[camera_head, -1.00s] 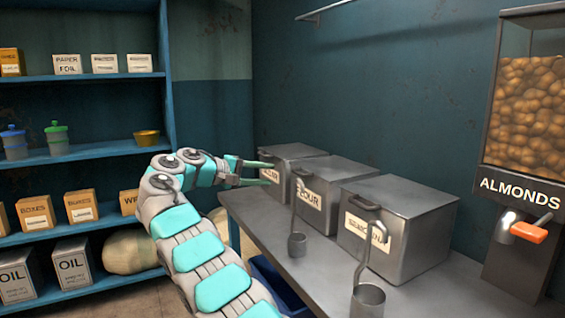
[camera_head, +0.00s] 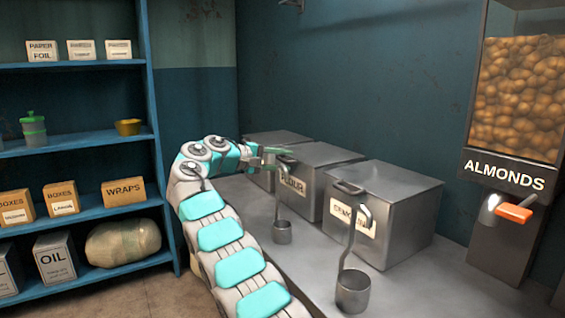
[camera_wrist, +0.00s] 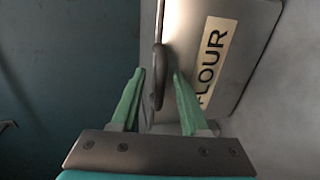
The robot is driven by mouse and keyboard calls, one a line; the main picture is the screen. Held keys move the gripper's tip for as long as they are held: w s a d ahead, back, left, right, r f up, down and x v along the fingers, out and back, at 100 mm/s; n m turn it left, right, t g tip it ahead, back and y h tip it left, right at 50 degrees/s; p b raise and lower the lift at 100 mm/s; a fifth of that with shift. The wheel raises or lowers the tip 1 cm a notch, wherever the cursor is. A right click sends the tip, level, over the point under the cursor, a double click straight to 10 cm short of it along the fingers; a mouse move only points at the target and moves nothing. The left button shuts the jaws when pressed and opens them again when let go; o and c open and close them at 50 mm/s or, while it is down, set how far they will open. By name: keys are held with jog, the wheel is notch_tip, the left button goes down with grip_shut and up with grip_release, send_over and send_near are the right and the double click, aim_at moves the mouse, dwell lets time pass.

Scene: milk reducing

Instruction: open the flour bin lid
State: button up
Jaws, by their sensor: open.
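The flour bin (camera_head: 327,158) is a grey metal box with a flat lid, the middle one of three on the counter. Its "FLOUR" label (camera_head: 292,184) is partly covered by a ladle handle in the head view. In the wrist view the flour bin (camera_wrist: 240,55) appears turned sideways, with its dark lid handle (camera_wrist: 158,76) at the lid's front edge. My gripper (camera_head: 275,158) is at the front of the bin. In the wrist view the green fingers of my gripper (camera_wrist: 158,74) are open, one on each side of the handle. Contact cannot be told. The lid looks shut.
A nearer bin (camera_head: 390,205) and a farther bin (camera_head: 270,146) flank the flour bin. Ladles (camera_head: 353,290) (camera_head: 282,231) stand in front on the metal counter (camera_head: 420,285). An almond dispenser (camera_head: 510,150) is at right, blue shelves (camera_head: 85,145) at left.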

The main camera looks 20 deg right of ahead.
jog(key=shift+c, duration=0.2)
grip_shut()
dwell(1.1)
